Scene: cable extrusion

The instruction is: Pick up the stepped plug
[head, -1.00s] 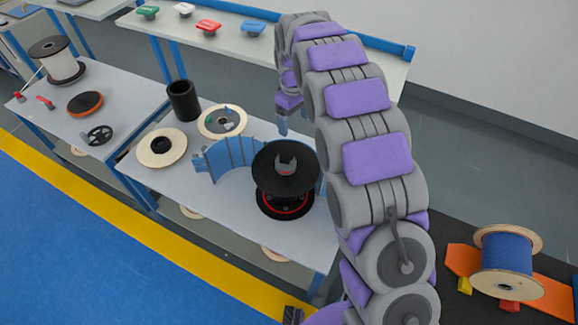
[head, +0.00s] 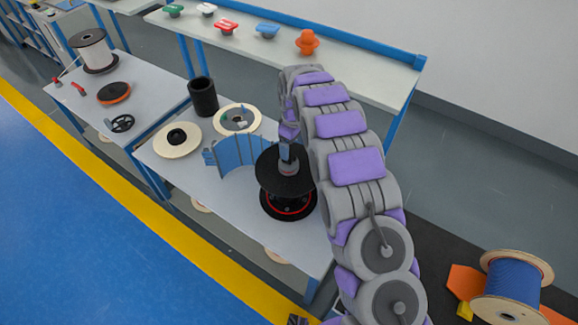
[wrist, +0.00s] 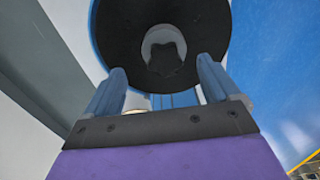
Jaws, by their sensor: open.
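A round grey piece with a dark notched centre, seemingly the stepped plug (wrist: 150,38), sits in the middle of the top flange of a black spool (wrist: 120,45). In the head view the grey plug (head: 289,168) shows just below my gripper (head: 287,150), on the black spool (head: 275,185). In the wrist view my gripper (wrist: 158,85) is open, its two blue fingers spread apart. The plug lies ahead, between the finger lines, with nothing held. I cannot tell the exact gap between fingertips and plug.
A curved blue guard (head: 238,153) stands close left of the spool. A black cylinder (head: 203,96) and flat pale reels (head: 178,140) are on the same table. Behind, a shelf (head: 370,63) holds several coloured pieces, including an orange stepped one (head: 307,42).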

